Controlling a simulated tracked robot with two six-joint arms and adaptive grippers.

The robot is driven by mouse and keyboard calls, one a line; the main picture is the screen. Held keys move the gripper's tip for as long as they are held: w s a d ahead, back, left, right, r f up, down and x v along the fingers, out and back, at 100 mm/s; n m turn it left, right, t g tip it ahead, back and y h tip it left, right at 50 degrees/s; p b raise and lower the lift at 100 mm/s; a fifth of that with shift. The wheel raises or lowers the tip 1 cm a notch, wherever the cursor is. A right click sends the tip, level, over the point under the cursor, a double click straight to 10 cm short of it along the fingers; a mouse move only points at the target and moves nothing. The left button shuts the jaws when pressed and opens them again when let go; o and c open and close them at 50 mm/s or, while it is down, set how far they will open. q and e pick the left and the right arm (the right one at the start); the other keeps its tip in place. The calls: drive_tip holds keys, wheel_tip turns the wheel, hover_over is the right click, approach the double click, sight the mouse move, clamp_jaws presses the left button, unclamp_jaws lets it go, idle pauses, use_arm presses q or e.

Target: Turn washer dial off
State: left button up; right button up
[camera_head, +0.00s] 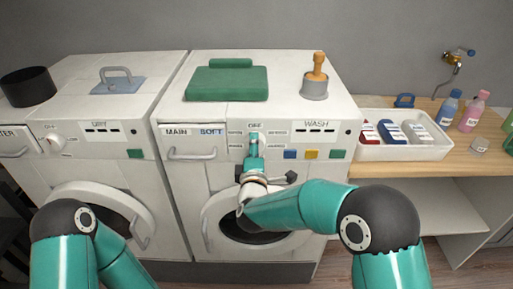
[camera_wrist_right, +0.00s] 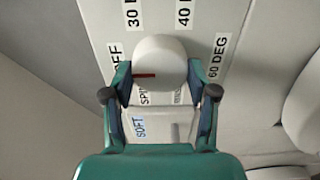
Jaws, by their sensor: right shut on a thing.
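The washer (camera_head: 342,102) is the white machine on the right, labelled WASH. Its white round dial (camera_head: 254,136) is on the front panel, partly hidden by my right gripper (camera_head: 254,144). In the right wrist view, the dial (camera_wrist_right: 160,57) sits between the two fingers of my right gripper (camera_wrist_right: 160,75), which is shut on it. The dial's red mark (camera_wrist_right: 145,75) points left, to the side of the OFF label (camera_wrist_right: 116,56); exact alignment is hard to tell. Labels for 30, 40, 60 DEG and SPIN lie around it. My left gripper is out of view.
A second white machine (camera_head: 88,135) with its own dial (camera_head: 54,142) stands at left. A white tray (camera_head: 395,152) and bottles stand on the wooden counter at right.

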drive_tip(key=shift+d+f, duration=0.15)
drive_tip(key=shift+f, duration=0.3)
drive_tip(key=o, duration=1.2)
drive_tip(key=shift+w, duration=0.1)
drive_tip(key=shift+r, duration=0.25)
drive_tip(key=s, duration=1.2)
